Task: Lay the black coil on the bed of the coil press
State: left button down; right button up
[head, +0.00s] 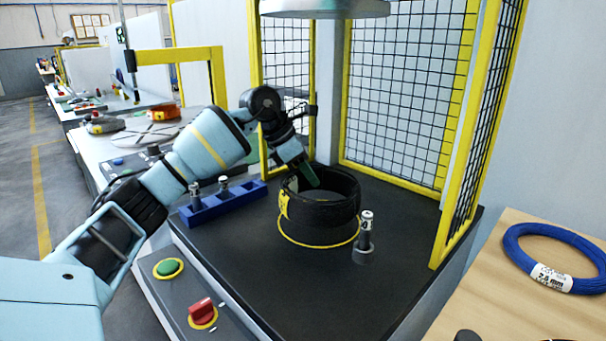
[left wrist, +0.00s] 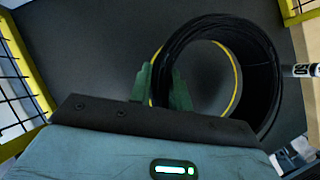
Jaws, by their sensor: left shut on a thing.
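The black coil (head: 335,211) has a yellow label on its left side and is over the yellow ring mark (head: 305,243) on the dark press bed (head: 290,290). It appears to hang a little above the bed, with the ring showing below its front edge. My left gripper (head: 309,174) reaches in from the left and is shut on the coil's wall. In the left wrist view, the green fingers (left wrist: 160,88) straddle the rim of the coil (left wrist: 262,75), and part of the yellow ring shows through its opening. My right gripper is not in view.
A labelled post (head: 365,238) stands just right of the coil. A blue holder (head: 222,202) with small posts is at the left. Yellow-framed mesh guards (head: 400,100) close the back and right. A round press plate (head: 325,8) hangs above. A blue coil (head: 520,262) lies on the wooden table.

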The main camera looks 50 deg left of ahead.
aim_at(309, 190)
pick_arm(q)
jog(key=shift+f+b, duration=0.4)
jog(key=shift+f, duration=1.25)
jog(key=c, duration=1.7)
grip_release()
jog(key=shift+f, duration=0.15)
jog(key=o, duration=0.4)
jog(key=shift+s, duration=0.1)
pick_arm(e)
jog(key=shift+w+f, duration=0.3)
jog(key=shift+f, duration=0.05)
pick_arm(q)
jog(key=shift+a+r, duration=0.1)
jog(key=shift+r, duration=0.15)
jog(key=p+v, duration=0.2)
jog(key=v, duration=0.9)
jog(key=shift+s+r, duration=0.2)
jog(key=shift+r, duration=0.05)
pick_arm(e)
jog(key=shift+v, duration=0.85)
